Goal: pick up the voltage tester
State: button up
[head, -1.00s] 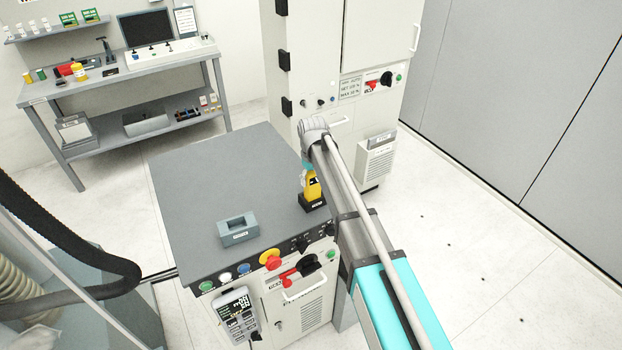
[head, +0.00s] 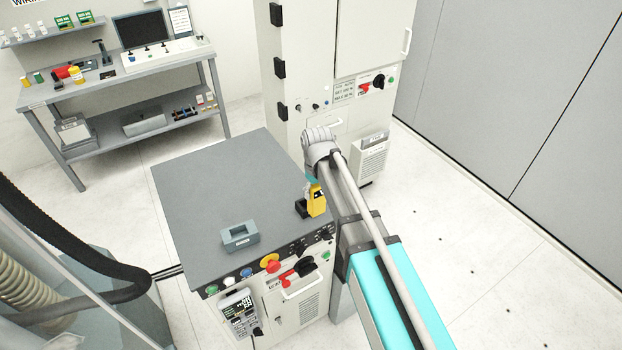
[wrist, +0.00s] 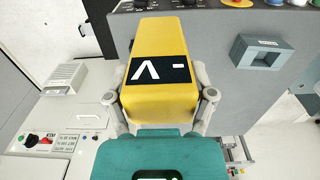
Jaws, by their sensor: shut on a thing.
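The voltage tester is a yellow block-shaped device with a black label marked with a white V and a dash. It fills the middle of the wrist view (wrist: 160,92) and is upright in the head view (head: 318,203). My gripper (wrist: 164,98) is shut on it, with one grey finger against each side. In the head view the tester is just right of a small black holder (head: 301,208) on the grey cabinet top, overlapping it in the picture. I cannot tell how far its lower end is above the top. My arm hides most of the gripper there.
The grey cabinet top (head: 215,190) is mostly bare. A blue-grey box (head: 240,236) stands near its front edge. Buttons and switches (head: 270,263) line the front panel. A tall cream cabinet (head: 305,80) stands close behind. A workbench (head: 130,70) is at the back left.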

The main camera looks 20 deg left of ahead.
jog(key=shift+s+d+r+p, duration=0.25)
jog(key=shift+s+d+r, duration=0.15)
jog(key=shift+s, duration=0.25)
jog(key=shift+s+d+r+p, duration=0.25)
jog(key=shift+s+d, duration=0.15)
jog(key=shift+s, duration=0.25)
